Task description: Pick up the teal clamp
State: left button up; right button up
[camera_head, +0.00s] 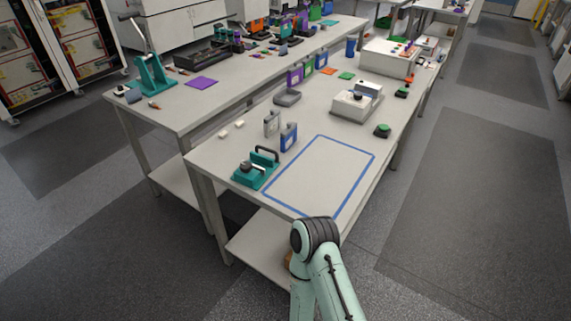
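The teal clamp (248,175) sits near the front left corner of the near table (221,158). It has a flat teal base, a black curved handle and a grey round part on top. It rests just left of a blue taped rectangle (319,176), and nothing is holding it. A light green arm of mine reaches up from the bottom middle to the table's front edge, to the right of the clamp. Neither of my grippers shows in this view.
A grey and a blue upright holder (289,137) stand just behind the clamp. A white device (355,104) and a green button (382,131) stand farther back. The taped rectangle is empty. A teal lever press (153,75) stands on the left table.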

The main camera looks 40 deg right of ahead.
aim_at(253, 180)
jog(key=i+j+z, duration=0.2)
jog(key=z, duration=0.2)
jog(key=i+j+z, duration=0.15)
jog(key=z, duration=0.25)
jog(key=i+j+z, duration=0.1)
jog(key=j+z, duration=0.3)
